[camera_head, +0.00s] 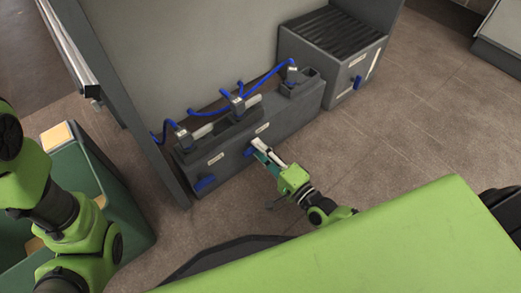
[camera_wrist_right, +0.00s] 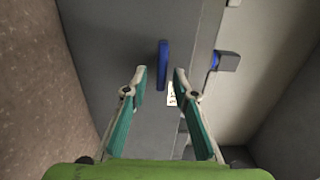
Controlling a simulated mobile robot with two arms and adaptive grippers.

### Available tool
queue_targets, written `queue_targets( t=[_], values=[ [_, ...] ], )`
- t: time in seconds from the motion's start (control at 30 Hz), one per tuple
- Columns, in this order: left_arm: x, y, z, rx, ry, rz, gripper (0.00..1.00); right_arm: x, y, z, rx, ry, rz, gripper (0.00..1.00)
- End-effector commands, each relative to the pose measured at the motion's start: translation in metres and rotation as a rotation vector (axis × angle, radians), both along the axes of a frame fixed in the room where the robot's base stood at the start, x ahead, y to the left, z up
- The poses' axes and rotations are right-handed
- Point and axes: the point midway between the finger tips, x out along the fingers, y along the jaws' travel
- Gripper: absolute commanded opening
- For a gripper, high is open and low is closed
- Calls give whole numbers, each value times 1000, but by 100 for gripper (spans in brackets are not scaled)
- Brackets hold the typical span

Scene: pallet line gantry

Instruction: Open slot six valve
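A blue valve handle (camera_head: 248,152) sits on the front of the dark grey manifold block (camera_head: 222,171), at the tips of my right gripper (camera_head: 259,149). In the right wrist view the blue handle (camera_wrist_right: 163,64) appears as an upright bar between the two fingertips of my right gripper (camera_wrist_right: 160,76). The fingers are open with gaps on both sides of the handle. A second blue handle (camera_head: 205,184) is at the block's left end. A third blue handle (camera_head: 357,81) is on the separate grey box. The labels are too small to read. My left gripper is out of view.
Blue hoses (camera_head: 265,78) run along the block's top to metal fittings. A grey panel (camera_head: 185,45) stands behind it. The grey box (camera_head: 332,52) with a ribbed top stands right of the block. A green bin (camera_head: 122,205) is at left. Floor in front is clear.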

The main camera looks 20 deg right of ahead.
Motion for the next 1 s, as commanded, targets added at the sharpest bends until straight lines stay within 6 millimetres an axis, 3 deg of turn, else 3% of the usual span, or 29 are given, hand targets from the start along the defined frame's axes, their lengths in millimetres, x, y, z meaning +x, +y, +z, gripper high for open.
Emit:
queue_targets(
  t=[0.17, 0.6, 0.8, 1.0],
  values=[
    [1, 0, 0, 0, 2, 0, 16, -12, -5, -1, 0, 1, -1, 26],
    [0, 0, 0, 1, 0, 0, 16, -93, -34, -1, -2, 5, 1, 26],
    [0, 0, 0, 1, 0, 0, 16, -111, -40, 0, -1, 2, 0, 26],
    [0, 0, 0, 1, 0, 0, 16, -113, -42, 0, 0, 0, 0, 26]
  ],
)
